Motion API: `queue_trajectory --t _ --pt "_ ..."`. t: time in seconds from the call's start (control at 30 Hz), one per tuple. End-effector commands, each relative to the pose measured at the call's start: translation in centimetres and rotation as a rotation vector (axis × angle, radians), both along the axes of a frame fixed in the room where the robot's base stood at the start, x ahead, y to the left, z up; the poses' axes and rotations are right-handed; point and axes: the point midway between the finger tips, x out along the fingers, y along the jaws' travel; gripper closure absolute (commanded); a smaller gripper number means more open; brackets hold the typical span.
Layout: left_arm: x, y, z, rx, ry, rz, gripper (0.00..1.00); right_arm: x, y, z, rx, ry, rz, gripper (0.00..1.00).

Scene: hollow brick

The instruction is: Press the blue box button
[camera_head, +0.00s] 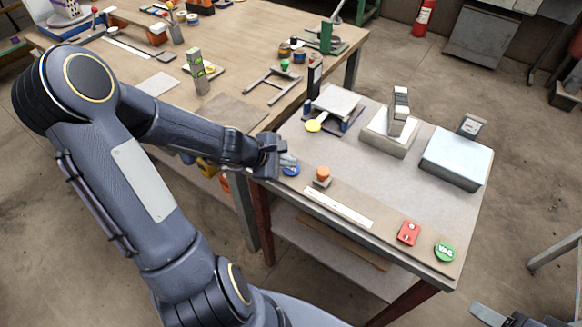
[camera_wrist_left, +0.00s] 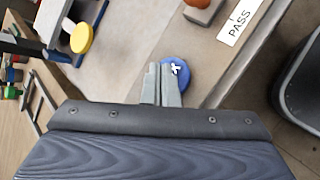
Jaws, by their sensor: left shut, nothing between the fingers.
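The blue box button (camera_head: 291,170) is a small round blue disc with a white mark, near the left end of the small table's front strip. It also shows in the left wrist view (camera_wrist_left: 184,75), partly hidden behind the fingertips. My left gripper (camera_head: 287,160) is shut and empty, its fingertips right at the button. In the left wrist view the closed fingertips (camera_wrist_left: 162,72) overlap the button's left part. I cannot tell whether they touch it. What seems to be part of my right gripper (camera_head: 488,314) shows at the bottom right edge, mostly cut off.
Along the same strip are an orange-topped block (camera_head: 323,176), a white label (camera_head: 338,207), a red button (camera_head: 408,233) and a green button (camera_head: 445,252). A yellow disc (camera_head: 313,126) and a small press stand behind. A larger cluttered workbench (camera_head: 235,60) adjoins at left.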

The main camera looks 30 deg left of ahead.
Motion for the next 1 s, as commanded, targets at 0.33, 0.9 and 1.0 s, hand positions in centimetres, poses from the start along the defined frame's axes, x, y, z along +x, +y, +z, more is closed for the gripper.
queue_trajectory --t 0.33,0.9,1.0 --pt "0.0 0.0 0.0 0.000 0.000 0.000 1.00 0.0 0.0 0.0 0.000 0.000 0.000 0.43" --pt "0.0 0.0 -0.9 0.000 0.000 0.000 1.00 0.0 0.0 -1.2 0.000 0.000 0.000 0.43" --pt "0.0 0.0 -0.9 0.000 0.000 0.000 1.00 0.0 0.0 -1.2 0.000 0.000 0.000 0.43"
